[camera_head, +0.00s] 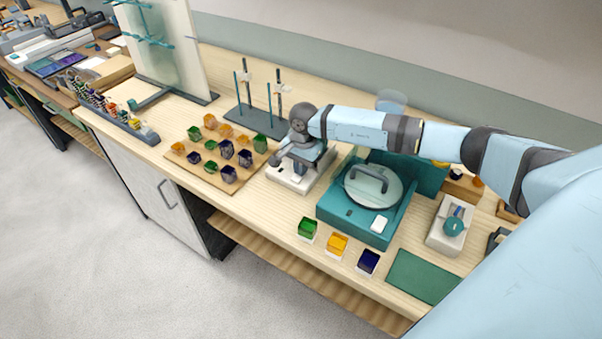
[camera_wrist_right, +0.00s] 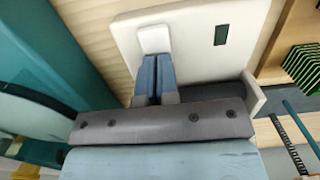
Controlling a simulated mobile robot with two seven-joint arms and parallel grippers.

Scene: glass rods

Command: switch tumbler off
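A white device (camera_head: 318,180), which I take to be the tumbler, stands on the bench left of the teal machine. Its white body (camera_wrist_right: 205,25) fills the upper middle of the right wrist view, with a dark green panel (camera_wrist_right: 221,35) and a small white switch (camera_wrist_right: 153,39). My right gripper (camera_head: 297,172) is over this device, and my wrist hides part of it. In the wrist view the blue-grey fingers (camera_wrist_right: 156,57) are together, empty, with their tips at the switch's edge. I cannot tell whether they press it. My left gripper is not in view.
The teal machine (camera_head: 330,207) with a round handled lid stands close right of the gripper. A wooden board (camera_head: 185,178) with coloured cubes lies left. Rod stands (camera_head: 235,118) rise behind. Three cubes sit along the front, beside a green mat (camera_head: 422,277).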

